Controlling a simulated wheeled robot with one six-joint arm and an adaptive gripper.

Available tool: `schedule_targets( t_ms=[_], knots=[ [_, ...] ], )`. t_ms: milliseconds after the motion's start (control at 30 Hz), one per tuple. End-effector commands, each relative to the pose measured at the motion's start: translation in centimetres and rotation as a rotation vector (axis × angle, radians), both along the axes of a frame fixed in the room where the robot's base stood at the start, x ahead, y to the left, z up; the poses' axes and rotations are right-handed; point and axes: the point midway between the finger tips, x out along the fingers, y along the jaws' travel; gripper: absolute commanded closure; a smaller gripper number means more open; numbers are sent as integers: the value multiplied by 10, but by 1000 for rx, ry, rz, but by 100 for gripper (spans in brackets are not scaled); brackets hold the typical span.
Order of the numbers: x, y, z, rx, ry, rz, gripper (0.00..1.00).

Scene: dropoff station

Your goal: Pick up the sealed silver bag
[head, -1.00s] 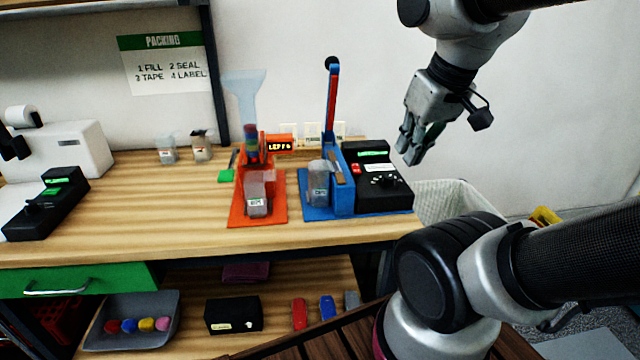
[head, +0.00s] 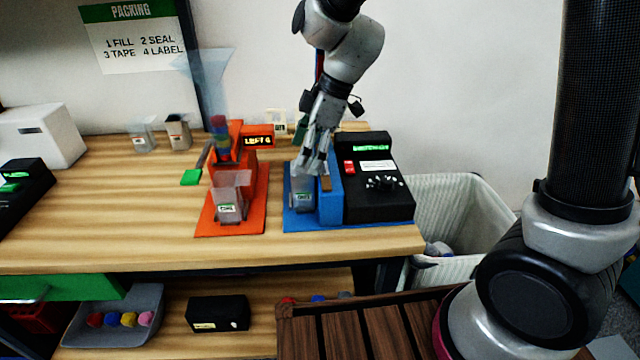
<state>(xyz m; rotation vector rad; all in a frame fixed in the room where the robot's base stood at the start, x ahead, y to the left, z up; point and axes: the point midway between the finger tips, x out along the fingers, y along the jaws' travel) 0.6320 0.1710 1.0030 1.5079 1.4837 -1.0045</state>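A grey-silver bag (head: 302,197) with a small label stands upright on the blue sealing station (head: 331,208). My gripper (head: 312,170) points down at the top of this bag, and its fingers hide the bag's upper part. I cannot tell whether the fingers touch the bag or have closed on it. A second greyish bag (head: 231,203) with a label stands on the orange filling station (head: 250,209), left of the blue one.
A black device (head: 378,195) with knobs stands right of the blue station. The station's lever is mostly hidden behind my arm. Two small containers (head: 178,133) stand at the back left. A white bin (head: 465,205) is beside the table. The table (head: 120,220) is clear at front left.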

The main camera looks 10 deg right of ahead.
Motion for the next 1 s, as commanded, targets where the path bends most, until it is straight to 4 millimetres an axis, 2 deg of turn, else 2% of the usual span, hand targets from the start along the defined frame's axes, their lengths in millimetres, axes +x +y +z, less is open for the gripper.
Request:
schedule_targets(
  t_ms=[467, 767, 1000],
  knots=[
    [-5, 27, -59, -3, 3, -1, 20],
    [-4, 29, -65, -1, -1, -2, 20],
    [-4, 29, -64, -2, 0, -2, 62]
  ],
)
